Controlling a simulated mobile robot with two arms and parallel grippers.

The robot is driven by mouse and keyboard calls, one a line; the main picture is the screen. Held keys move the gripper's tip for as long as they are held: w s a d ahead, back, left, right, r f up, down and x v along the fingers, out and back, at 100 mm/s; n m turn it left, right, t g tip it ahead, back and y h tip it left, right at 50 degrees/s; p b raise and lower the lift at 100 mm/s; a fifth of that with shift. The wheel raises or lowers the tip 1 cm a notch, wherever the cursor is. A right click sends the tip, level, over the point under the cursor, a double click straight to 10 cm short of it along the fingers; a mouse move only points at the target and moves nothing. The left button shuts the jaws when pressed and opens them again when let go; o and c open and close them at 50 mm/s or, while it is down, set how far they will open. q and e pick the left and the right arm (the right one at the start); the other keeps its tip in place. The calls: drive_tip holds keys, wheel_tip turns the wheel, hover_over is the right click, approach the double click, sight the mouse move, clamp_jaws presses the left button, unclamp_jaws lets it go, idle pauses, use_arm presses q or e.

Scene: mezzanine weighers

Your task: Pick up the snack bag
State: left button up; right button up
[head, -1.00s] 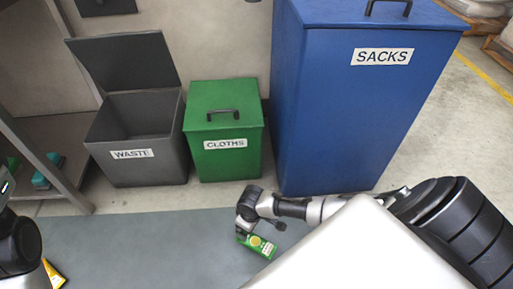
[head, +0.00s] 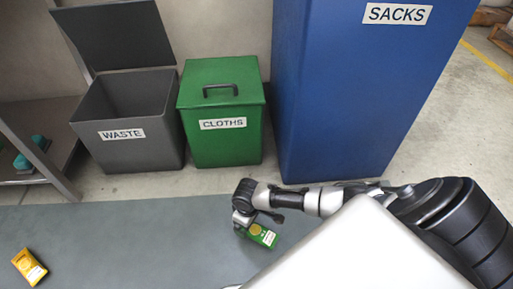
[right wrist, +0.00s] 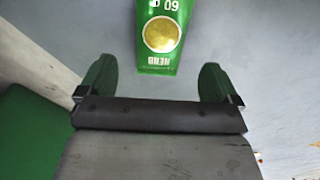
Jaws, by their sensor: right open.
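A green packet (head: 262,236) with a yellow circle and white lettering, likely the snack bag, is at my right gripper, above or on the grey floor mat; I cannot tell which. In the right wrist view the packet (right wrist: 162,35) is upright in the picture, its near end just reaching between the fingers and clear of both. My right gripper (head: 258,221) is open; its two green-tipped fingers (right wrist: 157,80) stand either side of the packet's end. The packet's far end is cut off in that view. My left gripper is not in view.
An orange packet (head: 30,267) lies on the grey mat (head: 130,240) at the left. Behind stand an open grey WASTE bin (head: 130,150), a closed green CLOTHS bin (head: 221,150) and a tall blue SACKS bin (head: 365,100). A shelf (head: 40,165) is at far left.

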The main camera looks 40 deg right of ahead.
drive_tip(key=shift+f+b, duration=0.35)
drive_tip(key=shift+f, duration=0.15)
wheel_tip(320, 180, down, 4)
drive_tip(key=b, duration=0.4)
drive_tip(key=shift+f, duration=0.1)
drive_tip(key=shift+c, duration=0.2)
drive_tip(key=c, duration=1)
